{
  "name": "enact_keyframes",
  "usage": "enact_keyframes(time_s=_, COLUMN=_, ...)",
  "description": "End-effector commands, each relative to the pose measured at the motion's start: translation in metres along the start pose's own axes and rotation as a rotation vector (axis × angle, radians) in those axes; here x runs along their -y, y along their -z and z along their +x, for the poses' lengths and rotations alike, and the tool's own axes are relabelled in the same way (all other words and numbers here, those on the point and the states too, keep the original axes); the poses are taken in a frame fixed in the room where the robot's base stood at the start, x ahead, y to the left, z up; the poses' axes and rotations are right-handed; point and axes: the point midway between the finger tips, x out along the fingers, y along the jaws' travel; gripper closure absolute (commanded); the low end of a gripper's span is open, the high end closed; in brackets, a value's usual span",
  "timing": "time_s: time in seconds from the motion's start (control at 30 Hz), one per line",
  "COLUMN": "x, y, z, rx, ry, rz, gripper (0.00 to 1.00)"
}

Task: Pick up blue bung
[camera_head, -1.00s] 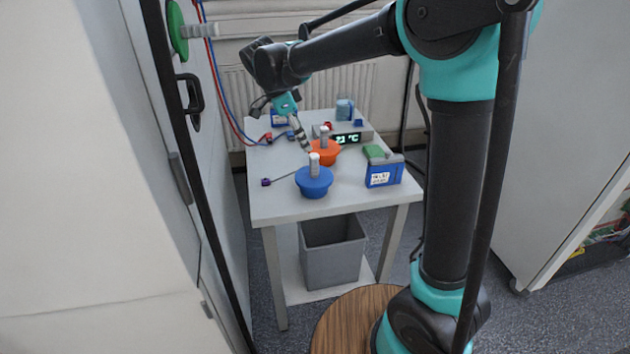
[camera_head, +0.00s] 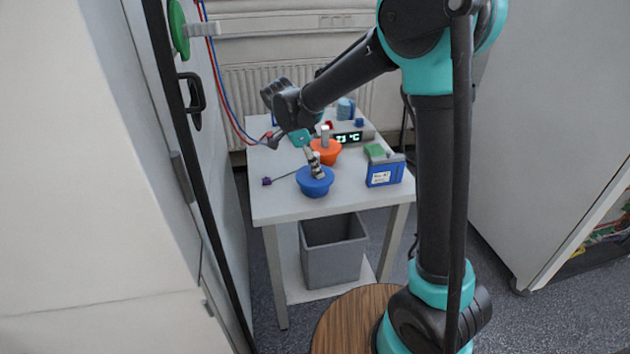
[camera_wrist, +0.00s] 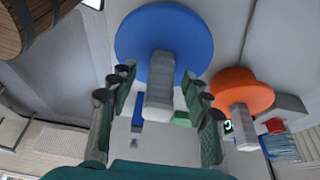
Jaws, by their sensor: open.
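The blue bung (camera_head: 315,187) stands on the white table (camera_head: 270,208) near its front, with its pale upright handle on top. It also shows in the wrist view (camera_wrist: 165,30), where the handle (camera_wrist: 160,90) lies between the two sets of fingers. My gripper (camera_head: 314,162) is open at the handle, and in the wrist view (camera_wrist: 159,82) the fingers stand on either side of it with gaps. In the head view the fingers partly hide the handle.
An orange bung (camera_head: 327,153) stands close behind the blue one, and right of my fingers in the wrist view (camera_wrist: 240,88). A blue box (camera_head: 385,174) is to the right, a purple plug (camera_head: 266,182) to the left. A device with a display (camera_head: 348,137) is behind.

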Motion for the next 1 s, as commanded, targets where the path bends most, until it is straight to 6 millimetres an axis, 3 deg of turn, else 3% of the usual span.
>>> enact_keyframes(time_s=0.13, x=0.0, y=0.0, z=-0.0002, rx=0.0, ry=0.0, rz=0.0, gripper=0.54)
enact_keyframes(time_s=0.5, x=-0.0001, y=0.0, z=-0.0005, rx=0.0, ry=0.0, rz=0.0, gripper=1.0)
enact_keyframes(time_s=1.0, x=-0.0001, y=0.001, z=-0.0027, rx=0.0, ry=0.0, rz=0.0, gripper=1.0)
